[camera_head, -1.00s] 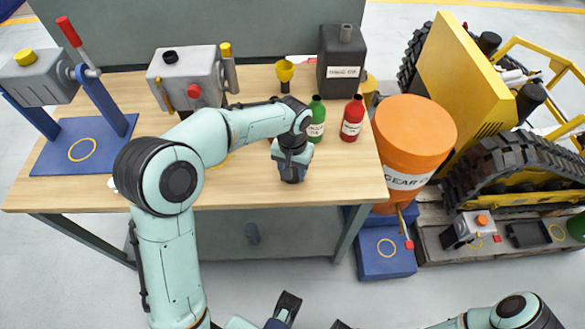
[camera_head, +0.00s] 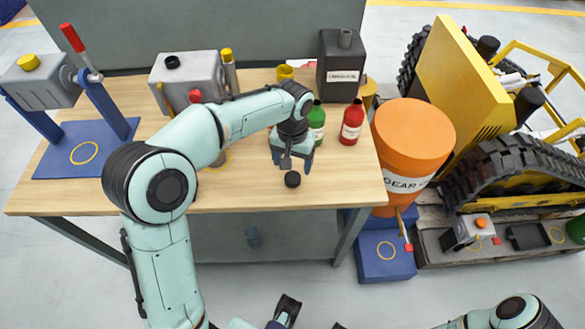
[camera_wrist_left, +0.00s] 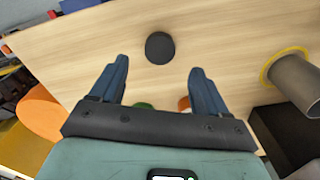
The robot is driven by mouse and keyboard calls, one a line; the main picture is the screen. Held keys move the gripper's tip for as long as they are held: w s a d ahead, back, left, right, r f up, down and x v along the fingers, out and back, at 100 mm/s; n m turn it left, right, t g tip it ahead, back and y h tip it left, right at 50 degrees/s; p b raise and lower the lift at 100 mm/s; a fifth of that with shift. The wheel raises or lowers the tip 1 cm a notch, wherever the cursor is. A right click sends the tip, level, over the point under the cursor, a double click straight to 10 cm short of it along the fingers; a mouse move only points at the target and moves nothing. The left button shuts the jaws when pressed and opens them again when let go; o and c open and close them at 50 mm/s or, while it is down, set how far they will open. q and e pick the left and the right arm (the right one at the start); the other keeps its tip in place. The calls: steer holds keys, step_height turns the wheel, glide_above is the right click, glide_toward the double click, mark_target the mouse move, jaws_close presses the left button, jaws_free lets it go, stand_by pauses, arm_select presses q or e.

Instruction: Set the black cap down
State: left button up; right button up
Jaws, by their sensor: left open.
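The black cap (camera_head: 292,179) rests on the wooden table (camera_head: 340,190) near its front edge. It also shows in the left wrist view (camera_wrist_left: 160,48), on bare wood beyond the fingertips and between their lines. My left gripper (camera_head: 291,166) is just above and behind the cap, open and empty. In the left wrist view its two blue fingers (camera_wrist_left: 158,78) are spread wide, with nothing between them and apart from the cap.
A green bottle (camera_head: 316,122) and a red bottle (camera_head: 352,122) stand close behind and right of my left gripper. A grey machine (camera_head: 187,78) stands left, a dark canister (camera_head: 341,65) at the back. An orange drum (camera_head: 412,135) is beyond the right edge. The table's front right is clear.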

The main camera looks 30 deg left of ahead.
mark_target(293, 178)
arm_select(q)
step_height(293, 178, up, 6)
steer(key=shift+r+p, duration=0.25)
steer(key=shift+p, duration=0.2)
arm_select(e)
steer(key=shift+r, duration=0.5)
arm_select(q)
steer(key=shift+f, duration=0.1)
arm_select(e)
steer(key=shift+s, duration=0.2)
